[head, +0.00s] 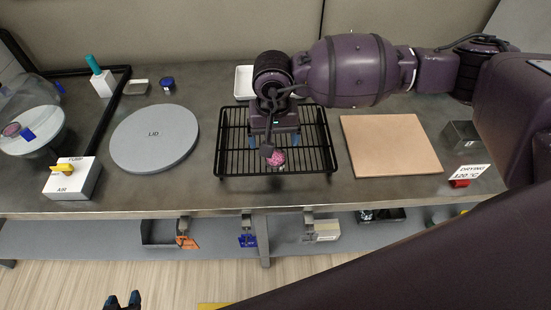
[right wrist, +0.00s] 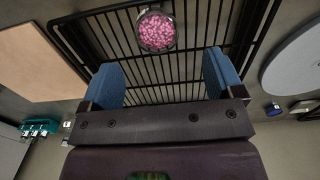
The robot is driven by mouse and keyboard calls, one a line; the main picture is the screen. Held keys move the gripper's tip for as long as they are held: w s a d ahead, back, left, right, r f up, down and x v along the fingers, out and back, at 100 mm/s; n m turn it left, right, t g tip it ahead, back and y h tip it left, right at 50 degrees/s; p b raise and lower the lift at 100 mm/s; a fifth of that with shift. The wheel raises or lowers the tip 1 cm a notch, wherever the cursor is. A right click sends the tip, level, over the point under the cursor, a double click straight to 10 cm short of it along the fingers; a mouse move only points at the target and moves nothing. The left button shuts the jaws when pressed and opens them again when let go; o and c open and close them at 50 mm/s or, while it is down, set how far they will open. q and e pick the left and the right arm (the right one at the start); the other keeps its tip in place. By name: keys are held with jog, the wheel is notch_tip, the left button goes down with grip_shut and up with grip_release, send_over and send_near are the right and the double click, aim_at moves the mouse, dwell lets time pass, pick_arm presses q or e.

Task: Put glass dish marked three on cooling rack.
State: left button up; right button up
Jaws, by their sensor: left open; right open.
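The black wire cooling rack (head: 322,165) stands on the bench in the middle. A small round glass dish of pink beads (head: 276,158) rests on it near its front; no number is readable on it. In the right wrist view the dish (right wrist: 156,31) sits on the bars beyond the fingertips, apart from them. My right gripper (head: 275,140) is open and empty above the rack, its blue fingers (right wrist: 162,78) spread apart. My left gripper (head: 123,301) is open and empty, low in front of the bench.
A grey lid disc (head: 155,150) lies left of the rack, a tan board (head: 390,145) right of it. A pump box (head: 72,178) and a glass vessel (head: 35,125) holding a pinkish item stand far left. A white tray (head: 243,82) is behind the rack.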

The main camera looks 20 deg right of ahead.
aim_at(276, 160)
jog(key=shift+s+d+f, duration=0.1)
jog(key=shift+f, duration=1.5)
jog(key=shift+s+d+f, duration=0.1)
jog(key=shift+f, duration=1.45)
jog(key=c, duration=1.1)
